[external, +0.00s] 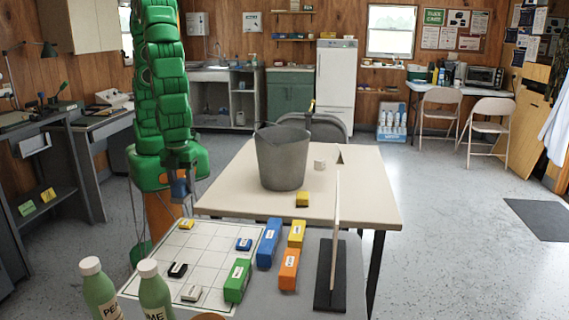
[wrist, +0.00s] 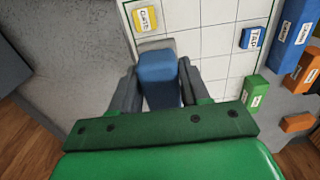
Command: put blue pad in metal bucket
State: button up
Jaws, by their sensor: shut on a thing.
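My gripper (external: 178,170) hangs near the far left corner of the white grid board. It is shut on the blue pad (external: 179,188). In the wrist view the blue pad (wrist: 158,80) sits between the two fingers of my gripper (wrist: 158,88), with a grey part at its far end. The metal bucket (external: 283,160) is a grey, open-topped pail standing upright on the pale table, to the right of my gripper and apart from it. Its inside is mostly hidden. The bucket is not clearly seen in the wrist view.
The white grid board (external: 207,252) carries several small labelled blocks. Larger blue (external: 269,244), green (external: 237,281), yellow and orange blocks lie to its right. An upright thin panel (external: 335,240) stands on a black base. A small white cup (external: 320,164) and yellow block (external: 302,199) are near the bucket.

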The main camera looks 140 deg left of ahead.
aim_at(183, 179)
jog(key=shift+s+r, duration=0.2)
jog(key=shift+s, duration=0.35)
notch_tip(183, 179, up, 11)
jog(key=s+a+n, duration=0.2)
jog(key=a+n, duration=0.4)
jog(key=a, duration=2.2)
jog(key=s+a+n, duration=0.3)
jog(key=s+a, duration=0.5)
jog(key=a, duration=0.6)
jog(key=shift+s+a+f, duration=0.1)
jog(key=shift+f, duration=11.45)
jog(key=shift+f, duration=0.15)
